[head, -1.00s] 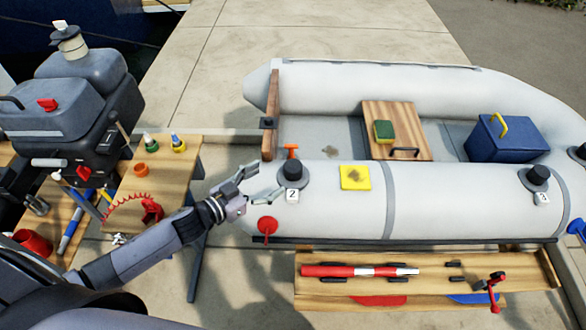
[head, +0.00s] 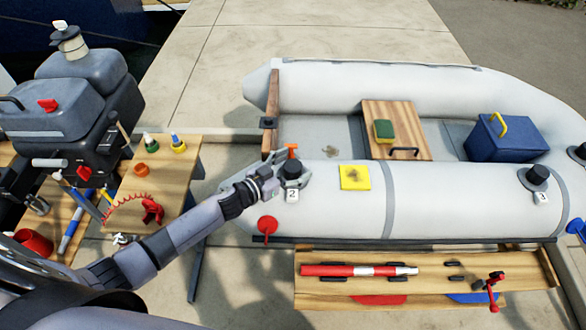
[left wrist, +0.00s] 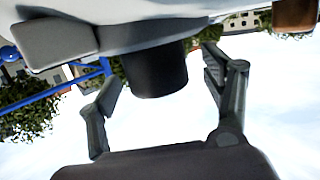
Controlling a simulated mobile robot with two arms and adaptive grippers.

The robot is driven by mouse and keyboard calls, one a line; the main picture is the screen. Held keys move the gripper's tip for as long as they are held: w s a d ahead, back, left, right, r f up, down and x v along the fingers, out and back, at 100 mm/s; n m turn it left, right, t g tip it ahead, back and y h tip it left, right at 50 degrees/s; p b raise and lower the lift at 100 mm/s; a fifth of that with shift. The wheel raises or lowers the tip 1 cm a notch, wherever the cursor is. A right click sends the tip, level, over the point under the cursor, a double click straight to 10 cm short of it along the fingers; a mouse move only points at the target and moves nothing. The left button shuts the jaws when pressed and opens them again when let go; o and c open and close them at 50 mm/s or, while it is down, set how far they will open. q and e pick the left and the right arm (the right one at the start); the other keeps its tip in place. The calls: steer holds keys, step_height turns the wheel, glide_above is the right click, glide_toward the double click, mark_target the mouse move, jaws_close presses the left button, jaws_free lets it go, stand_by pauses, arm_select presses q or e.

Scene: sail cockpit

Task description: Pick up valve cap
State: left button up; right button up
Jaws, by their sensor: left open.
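A black valve cap (head: 292,167) stands on the near tube of the grey inflatable boat (head: 440,195), behind a small tag marked 2 (head: 292,195). My left gripper (head: 284,177) is open at this cap. In the left wrist view the cap (left wrist: 155,72) sits between the two spread fingers (left wrist: 163,82), with a visible gap on the finger sides. A second black valve cap (head: 537,175) with a tag marked 3 is farther right on the same tube. My right gripper is not in view.
An orange T-shaped piece (head: 291,150) stands just behind the cap. A yellow patch (head: 355,177) lies to the right on the tube, and a red disc (head: 267,225) is in front. A wooden bench (head: 330,288) with a red and white tube is nearer.

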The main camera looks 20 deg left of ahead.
arm_select(q)
steer(key=c, duration=1.2)
steer(key=shift+c, duration=0.2)
